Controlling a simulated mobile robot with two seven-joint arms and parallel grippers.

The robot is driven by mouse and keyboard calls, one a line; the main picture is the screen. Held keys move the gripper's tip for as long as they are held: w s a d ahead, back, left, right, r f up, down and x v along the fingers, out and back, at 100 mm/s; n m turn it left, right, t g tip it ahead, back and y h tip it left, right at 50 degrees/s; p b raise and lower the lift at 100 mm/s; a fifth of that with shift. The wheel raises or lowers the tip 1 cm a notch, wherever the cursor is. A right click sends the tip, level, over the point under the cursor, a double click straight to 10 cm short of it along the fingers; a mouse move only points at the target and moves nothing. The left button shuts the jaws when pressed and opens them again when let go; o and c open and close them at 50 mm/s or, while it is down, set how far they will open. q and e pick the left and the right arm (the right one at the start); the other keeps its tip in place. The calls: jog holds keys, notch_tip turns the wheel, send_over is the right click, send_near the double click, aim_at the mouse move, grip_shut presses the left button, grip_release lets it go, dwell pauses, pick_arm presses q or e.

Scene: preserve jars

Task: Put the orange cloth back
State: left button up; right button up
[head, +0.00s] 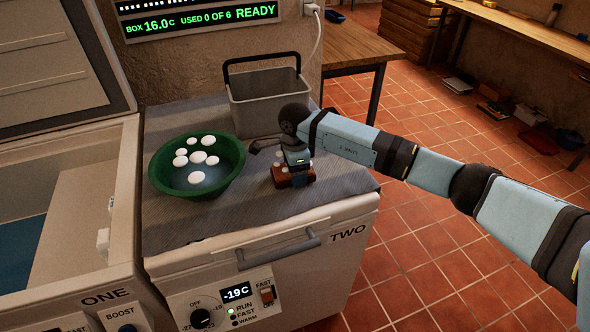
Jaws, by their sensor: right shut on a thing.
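My right gripper (295,167) comes down over the grey cloth on the lid of the chest marked TWO. It is shut on a small red-brown thing (293,181) with pale spots. That thing is low at the cloth, right of the green bowl, and the gripper partly covers it. I cannot tell if it is the orange cloth; no other orange cloth shows. My left gripper is not in view.
A green bowl (160,178) with several white round pieces stands on the grey cloth (245,215). A grey basket (258,115) with a black handle stands behind. The chest marked ONE (75,265) is open at left. A wooden table (350,45) stands behind.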

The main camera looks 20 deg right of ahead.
jog(key=shift+f, duration=0.2)
jog(key=o, duration=0.9)
jog(key=shift+o, duration=0.2)
